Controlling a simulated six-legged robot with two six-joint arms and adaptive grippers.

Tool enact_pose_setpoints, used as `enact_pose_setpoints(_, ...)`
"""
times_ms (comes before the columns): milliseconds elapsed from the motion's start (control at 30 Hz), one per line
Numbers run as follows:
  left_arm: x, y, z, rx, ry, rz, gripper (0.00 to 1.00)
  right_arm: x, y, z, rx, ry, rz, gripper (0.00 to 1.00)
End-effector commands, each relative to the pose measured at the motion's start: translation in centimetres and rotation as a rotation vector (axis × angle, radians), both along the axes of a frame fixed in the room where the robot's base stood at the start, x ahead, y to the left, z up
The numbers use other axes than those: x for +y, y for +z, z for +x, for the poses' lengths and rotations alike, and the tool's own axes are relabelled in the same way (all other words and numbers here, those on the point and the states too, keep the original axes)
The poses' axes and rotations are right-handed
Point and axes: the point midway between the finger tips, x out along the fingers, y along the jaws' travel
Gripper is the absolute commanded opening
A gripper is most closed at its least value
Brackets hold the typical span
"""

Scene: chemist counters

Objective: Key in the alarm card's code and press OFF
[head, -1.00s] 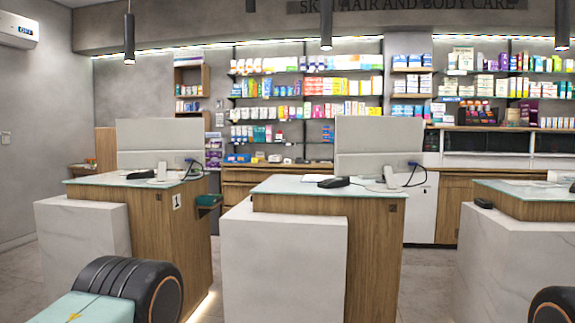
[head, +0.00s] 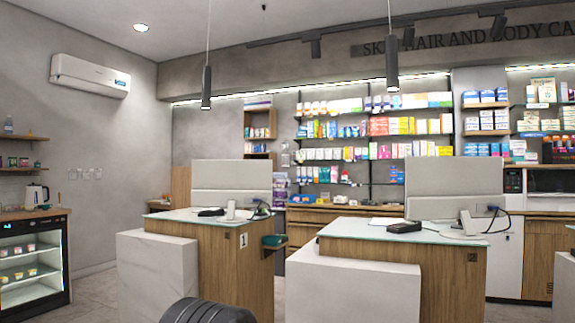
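I cannot make out an alarm card or an alarm keypad with an OFF key in the head view. Small pale wall plates (head: 85,174) are on the left wall, too small to tell what they are. A small dark panel (head: 513,181) is at the back right, its details unreadable. Neither of my grippers is in view; only a dark rounded part of my own arm shows at the bottom edge.
Two wood-and-white counters, one left of centre (head: 157,268) and one at right (head: 352,291), carry monitors. A glass-front fridge (head: 33,263) with a kettle (head: 37,194) on top stands at left. Stocked shelves line the back. Floor shows between fridge and left counter.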

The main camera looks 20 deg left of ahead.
Motion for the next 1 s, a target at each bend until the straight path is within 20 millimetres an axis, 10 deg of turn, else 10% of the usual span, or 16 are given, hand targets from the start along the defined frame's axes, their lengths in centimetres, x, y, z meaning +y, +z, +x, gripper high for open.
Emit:
enact_pose_setpoints(333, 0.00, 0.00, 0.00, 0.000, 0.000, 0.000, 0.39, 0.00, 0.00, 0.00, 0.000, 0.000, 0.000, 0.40)
enact_pose_setpoints(800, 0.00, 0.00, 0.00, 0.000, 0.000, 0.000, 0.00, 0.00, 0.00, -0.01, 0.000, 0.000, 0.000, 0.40)
enact_pose_setpoints(1000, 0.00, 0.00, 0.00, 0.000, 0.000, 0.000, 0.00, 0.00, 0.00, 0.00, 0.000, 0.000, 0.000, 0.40)
